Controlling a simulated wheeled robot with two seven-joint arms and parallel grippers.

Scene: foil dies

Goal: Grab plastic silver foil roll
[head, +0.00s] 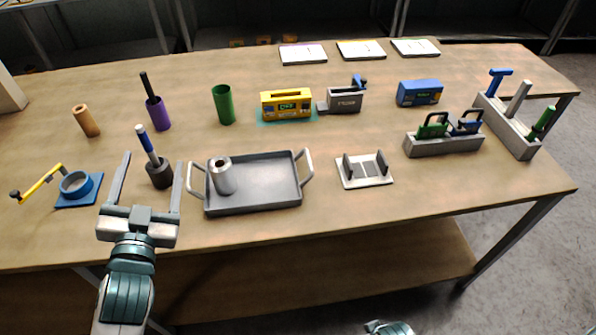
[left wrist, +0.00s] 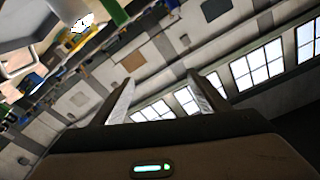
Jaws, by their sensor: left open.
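A silver foil roll (head: 224,177) stands upright in the left part of a grey metal tray (head: 255,207) with two raised handles. Its hollow top end faces up. My left gripper (head: 152,162) is open and empty, to the left of the tray, with its fingers spread and pointing away from me. In the left wrist view the two fingers of the left gripper (left wrist: 163,98) also show apart with nothing between them. Only a small teal and grey piece of my right arm shows at the head view's bottom edge.
A black holder with a blue-handled tool (head: 148,145) stands by the left gripper's fingers. A blue round fixture (head: 77,186) with a yellow lever lies to the left. A white stand (head: 365,172) lies right of the tray. Bare table lies along the front edge.

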